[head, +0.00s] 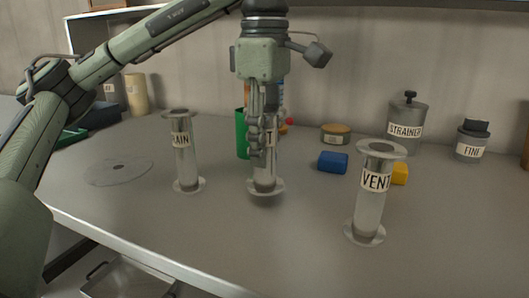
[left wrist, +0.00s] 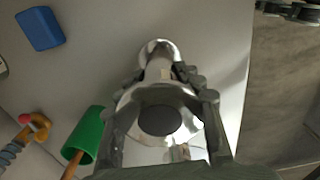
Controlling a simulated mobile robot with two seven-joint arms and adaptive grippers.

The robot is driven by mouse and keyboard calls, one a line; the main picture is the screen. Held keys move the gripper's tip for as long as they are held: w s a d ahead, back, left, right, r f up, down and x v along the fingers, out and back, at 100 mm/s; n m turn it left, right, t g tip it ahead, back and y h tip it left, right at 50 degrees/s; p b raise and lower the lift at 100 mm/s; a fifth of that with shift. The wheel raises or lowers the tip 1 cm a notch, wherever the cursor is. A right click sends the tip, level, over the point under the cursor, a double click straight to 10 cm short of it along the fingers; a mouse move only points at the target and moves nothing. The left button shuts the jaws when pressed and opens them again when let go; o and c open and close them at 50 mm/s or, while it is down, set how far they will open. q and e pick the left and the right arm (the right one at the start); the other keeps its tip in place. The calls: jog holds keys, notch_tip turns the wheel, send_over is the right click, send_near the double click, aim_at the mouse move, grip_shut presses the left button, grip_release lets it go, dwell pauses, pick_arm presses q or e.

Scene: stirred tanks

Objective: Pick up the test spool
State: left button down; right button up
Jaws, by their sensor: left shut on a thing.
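The middle spool (head: 265,186) is a clear tube with metal flanges. Its label is mostly covered by my fingers, with only a letter like T showing. My left gripper (head: 263,145) points down and is shut around its upper part. In the left wrist view the spool's round top flange (left wrist: 158,98) sits between the two fingers of my left gripper (left wrist: 168,125). The spool is upright; a dark shadow under its lower flange suggests a small gap above the table.
A spool labelled "...AIN" (head: 185,160) stands left, and a VENT spool (head: 370,205) stands front right. A green cup (head: 242,133), blue block (head: 333,162), yellow block (head: 400,173), tin (head: 335,134), STRAINER canister (head: 407,128) and FINE jar (head: 470,145) stand behind. The front middle of the table (head: 230,235) is clear.

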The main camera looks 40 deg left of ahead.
pick_arm(q)
jog(key=s+a+r+p, duration=0.2)
jog(key=s+r, duration=0.5)
jog(key=s, duration=0.4)
jog(key=shift+s+a+r+p, duration=0.15)
jog(key=shift+s+a+p, duration=0.1)
jog(key=shift+p, duration=0.35)
pick_arm(e)
jog(key=s+f, duration=0.4)
jog(key=f, duration=0.6)
jog(key=shift+d+f+g, duration=0.35)
jog(key=shift+d+g, duration=0.05)
jog(key=shift+s, duration=0.1)
